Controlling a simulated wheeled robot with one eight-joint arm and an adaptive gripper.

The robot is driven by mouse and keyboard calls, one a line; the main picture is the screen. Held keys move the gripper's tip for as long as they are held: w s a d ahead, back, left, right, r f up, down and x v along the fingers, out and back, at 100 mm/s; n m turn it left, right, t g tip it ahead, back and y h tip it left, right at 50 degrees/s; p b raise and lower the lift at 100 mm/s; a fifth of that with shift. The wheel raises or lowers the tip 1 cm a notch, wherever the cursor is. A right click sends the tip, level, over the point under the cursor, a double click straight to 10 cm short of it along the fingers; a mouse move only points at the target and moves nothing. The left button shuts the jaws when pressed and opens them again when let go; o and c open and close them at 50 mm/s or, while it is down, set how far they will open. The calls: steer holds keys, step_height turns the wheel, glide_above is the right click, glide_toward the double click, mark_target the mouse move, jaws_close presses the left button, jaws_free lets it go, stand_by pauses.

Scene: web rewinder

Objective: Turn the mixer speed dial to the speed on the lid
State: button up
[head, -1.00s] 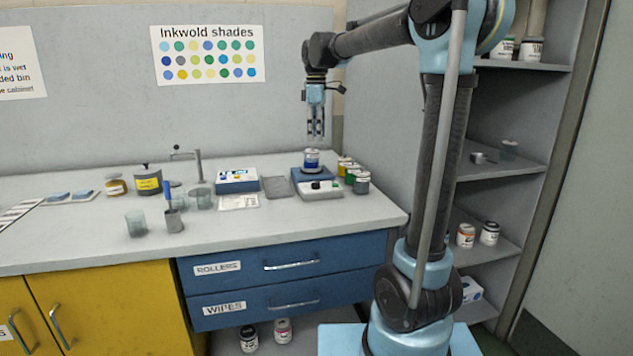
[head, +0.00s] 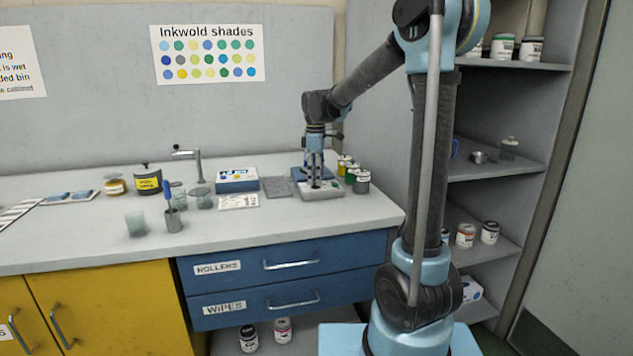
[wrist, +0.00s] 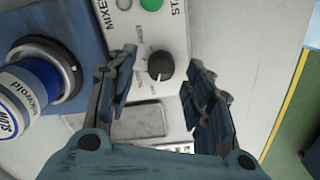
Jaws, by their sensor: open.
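The mixer (head: 328,193) stands at the right end of the worktop, with a pale control panel and a blue body. In the wrist view its black speed dial (wrist: 160,65) sits on the panel (wrist: 177,38), with small marks around it too blurred to read. My gripper (wrist: 163,60) is open, with one finger on each side of the dial; I cannot tell whether they touch it. It also shows low over the mixer in the head view (head: 315,184). A jar (wrist: 28,92) on the mixer, left of the dial, carries text that appears to read "SLOW".
A green button (wrist: 151,4) sits on the panel above the dial. Several small paint pots (head: 361,183) stand close to the right of the mixer. The front worktop is largely clear.

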steer(key=shift+f, duration=0.9)
steer(key=c, duration=1)
steer(key=shift+c, duration=0.2)
steer(key=shift+m, duration=0.4)
steer(key=m, duration=0.3)
steer(key=shift+m, duration=0.3)
steer(key=shift+c, duration=0.2)
steer(key=shift+w+m, duration=0.1)
steer(key=shift+m, duration=2.1)
